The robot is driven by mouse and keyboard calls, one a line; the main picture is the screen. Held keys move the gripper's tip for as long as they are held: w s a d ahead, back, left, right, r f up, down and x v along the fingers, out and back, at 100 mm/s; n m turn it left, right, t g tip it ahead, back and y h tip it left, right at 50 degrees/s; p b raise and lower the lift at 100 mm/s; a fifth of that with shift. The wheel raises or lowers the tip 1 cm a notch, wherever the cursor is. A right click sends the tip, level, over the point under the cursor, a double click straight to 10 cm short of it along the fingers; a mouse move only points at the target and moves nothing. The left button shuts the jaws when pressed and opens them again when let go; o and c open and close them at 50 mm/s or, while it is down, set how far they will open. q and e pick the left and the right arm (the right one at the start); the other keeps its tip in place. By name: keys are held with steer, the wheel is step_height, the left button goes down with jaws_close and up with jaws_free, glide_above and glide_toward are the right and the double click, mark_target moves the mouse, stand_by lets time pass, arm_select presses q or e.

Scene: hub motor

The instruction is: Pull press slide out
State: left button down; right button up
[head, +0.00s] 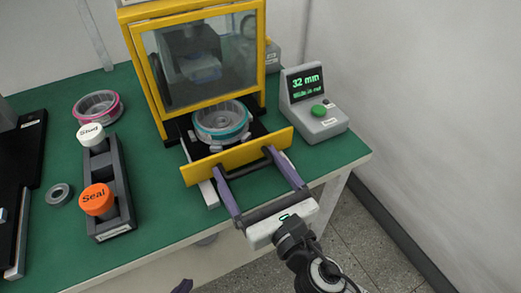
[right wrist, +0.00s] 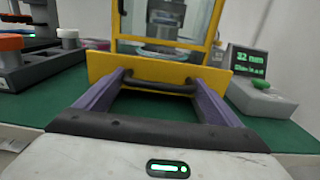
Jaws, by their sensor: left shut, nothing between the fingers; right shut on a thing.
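The yellow press (head: 140,75) with a clear window stands at the back. Its slide has a yellow front plate (head: 200,172) with a black handle (right wrist: 150,86). The slide sticks out of the press's front, and a round metal hub part with a teal rim (head: 222,118) sits on it. My right gripper (head: 244,162) has its purple fingers at the two ends of the handle and is shut on it. The plate and handle also show between the fingers in the right wrist view (right wrist: 105,65).
A grey display box (head: 318,120) with a green button stands right of the press and reads 32 mm. At left are a pink-rimmed ring part (head: 98,106), a small metal ring (head: 59,194) and a dark holder (head: 110,223) with white and orange knobs. The green table's front edge lies under my right gripper.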

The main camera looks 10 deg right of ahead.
steer(key=shift+s+d, duration=0.25)
steer(key=shift+d, duration=0.05)
steer(key=o, duration=1.2)
steer(key=shift+o, duration=0.2)
steer(key=shift+s, duration=0.1)
